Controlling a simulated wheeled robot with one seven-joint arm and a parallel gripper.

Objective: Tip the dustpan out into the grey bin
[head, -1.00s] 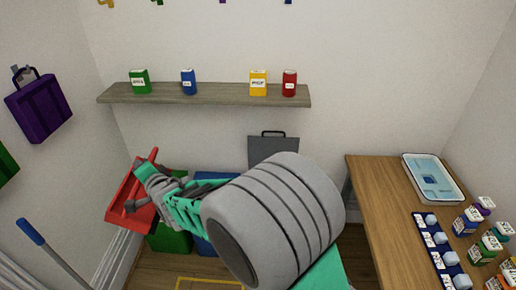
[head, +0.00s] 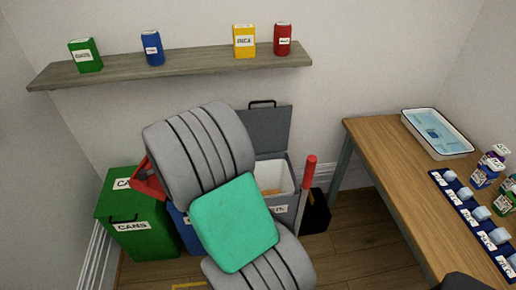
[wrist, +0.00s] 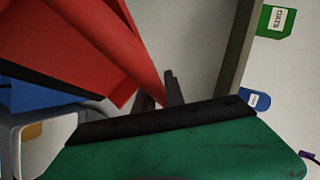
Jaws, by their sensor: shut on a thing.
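The red dustpan (wrist: 105,45) is held by its handle between the dark fingers of my gripper (wrist: 160,88) in the wrist view. In the head view only a red corner of the dustpan (head: 148,182) shows left of my arm, above the bins. My arm hides the gripper there. Whether anything lies in the pan cannot be told. The grey bin (head: 286,205) stands with its lid up behind my arm, its pale inside partly visible with something brown in it. The bin's rim also shows at the lower left of the wrist view (wrist: 62,126).
A green CANS bin (head: 135,215) stands at the left, and a blue bin (head: 187,232) is mostly hidden by my arm. A red upright handle (head: 307,182) stands right of the grey bin. A wooden table (head: 395,165) is at the right; a shelf (head: 200,65) runs above.

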